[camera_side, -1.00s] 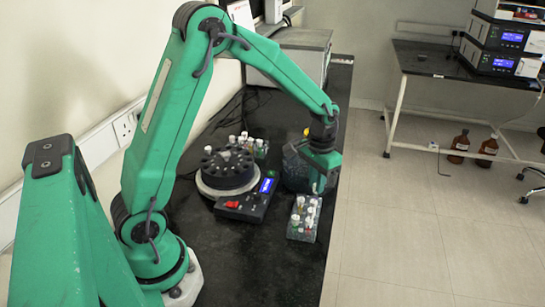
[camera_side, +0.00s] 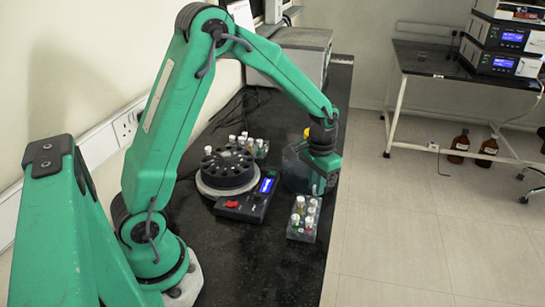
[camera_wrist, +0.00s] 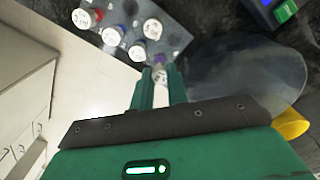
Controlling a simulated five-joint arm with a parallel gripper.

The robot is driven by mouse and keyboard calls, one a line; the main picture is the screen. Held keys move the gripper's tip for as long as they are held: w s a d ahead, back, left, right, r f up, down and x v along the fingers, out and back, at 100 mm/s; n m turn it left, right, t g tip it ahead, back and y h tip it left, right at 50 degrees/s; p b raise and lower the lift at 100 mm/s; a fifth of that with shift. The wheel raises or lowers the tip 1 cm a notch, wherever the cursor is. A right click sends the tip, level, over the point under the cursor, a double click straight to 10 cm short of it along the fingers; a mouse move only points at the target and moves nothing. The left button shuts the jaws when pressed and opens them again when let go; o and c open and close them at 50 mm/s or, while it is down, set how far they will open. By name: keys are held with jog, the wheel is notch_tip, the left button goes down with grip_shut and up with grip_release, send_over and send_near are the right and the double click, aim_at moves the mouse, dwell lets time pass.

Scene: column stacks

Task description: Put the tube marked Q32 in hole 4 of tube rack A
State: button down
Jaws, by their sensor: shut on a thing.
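My gripper (camera_wrist: 162,85) is shut on a slim white tube (camera_wrist: 160,96) with a purple part; dark marks show on it, but I cannot read them. In the side view my gripper (camera_side: 322,178) points down beside the near tube rack (camera_side: 302,234), by its far end. In the wrist view the rack (camera_wrist: 178,38) lies ahead of the fingers and holds several white-topped tubes, some with red or blue rings. A second group of tubes (camera_side: 258,146) stands behind the round machine. I cannot read rack letters, hole numbers or the Q32 mark.
A round dark machine (camera_side: 228,178) with tubes in its top and a lit blue display stands left of the near rack. A grey see-through container (camera_side: 296,172) stands close behind my gripper. A yellow thing (camera_wrist: 290,122) shows beside it. The front bench top is clear.

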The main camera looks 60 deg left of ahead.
jog(key=shift+f, duration=0.85)
jog(key=c, duration=1.3)
grip_release()
jog(key=shift+o, duration=0.5)
jog(key=shift+o, duration=1)
jog(key=shift+r, duration=0.1)
jog(key=shift+r, duration=2.9)
jog(key=shift+o, duration=0.3)
